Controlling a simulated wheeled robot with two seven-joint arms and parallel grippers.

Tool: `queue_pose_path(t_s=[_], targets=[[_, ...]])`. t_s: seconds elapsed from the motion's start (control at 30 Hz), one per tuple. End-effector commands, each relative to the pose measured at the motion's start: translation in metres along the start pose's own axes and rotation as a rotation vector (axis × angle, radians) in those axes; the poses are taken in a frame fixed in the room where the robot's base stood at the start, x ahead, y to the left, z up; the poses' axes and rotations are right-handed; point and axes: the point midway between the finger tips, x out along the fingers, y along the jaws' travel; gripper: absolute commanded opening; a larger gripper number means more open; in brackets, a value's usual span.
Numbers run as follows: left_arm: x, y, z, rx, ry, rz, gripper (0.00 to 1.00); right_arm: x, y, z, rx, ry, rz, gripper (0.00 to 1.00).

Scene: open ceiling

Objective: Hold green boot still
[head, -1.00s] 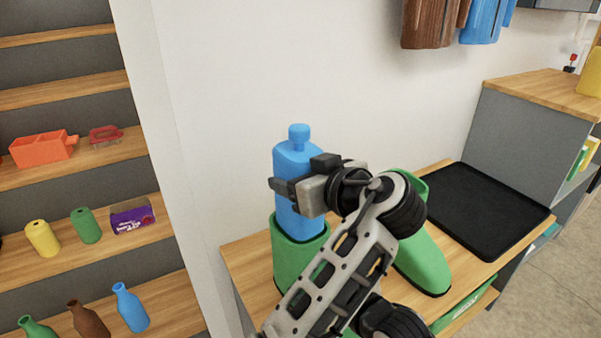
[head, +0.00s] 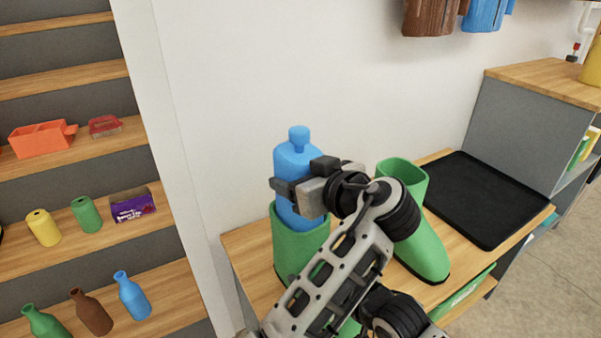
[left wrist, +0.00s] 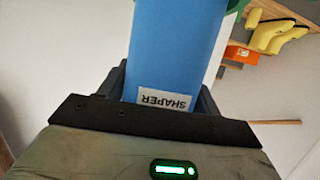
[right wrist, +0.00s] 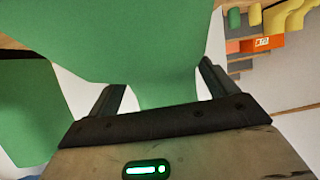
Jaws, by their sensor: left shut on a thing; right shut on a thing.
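A green boot (head: 297,246) stands upright on the left of the wooden bench. The lower part of a blue bottle-shaped shaper (head: 297,157) is inside its shaft. My left gripper (head: 304,180) is shut on the shaper above the boot's rim; the left wrist view shows the shaper (left wrist: 172,45) between the fingers, its label upside down. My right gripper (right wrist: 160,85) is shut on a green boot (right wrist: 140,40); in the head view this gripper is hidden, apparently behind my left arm. The second green boot (head: 421,240) stands to the right, partly behind my left arm.
A black tray (head: 485,200) lies on the wooden bench (head: 243,246) to the right. A grey cabinet (head: 520,140) stands beyond it. Shelves at left hold bottles, cans and an orange caddy (head: 42,140). Brown and blue items hang on the wall above.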

Motion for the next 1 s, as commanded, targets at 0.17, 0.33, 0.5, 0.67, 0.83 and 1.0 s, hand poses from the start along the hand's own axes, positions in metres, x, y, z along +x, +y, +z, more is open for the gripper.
queue_pose_path(t_s=[0.17,0.33,0.5,0.67,0.83,1.0], targets=[[0.002,0.000,0.004,0.001,0.001,0.000,0.36,0.000,0.000,0.000,0.000,0.000,0.000,0.50],[0.003,0.000,0.009,0.000,0.000,-0.001,0.36,0.000,0.000,0.000,0.000,0.000,0.000,0.50],[0.004,0.000,0.013,0.001,0.001,-0.001,0.36,0.000,0.000,0.000,0.000,0.000,0.000,0.50],[0.005,0.000,0.016,0.001,0.001,-0.001,0.36,0.000,0.000,0.000,0.000,0.000,0.000,0.50],[0.007,0.000,0.020,0.001,0.001,0.000,0.36,0.000,0.000,0.000,0.000,0.000,0.000,0.50],[0.008,0.000,0.024,0.001,0.001,-0.001,0.36,0.000,0.000,0.000,0.000,0.000,0.000,0.50]])
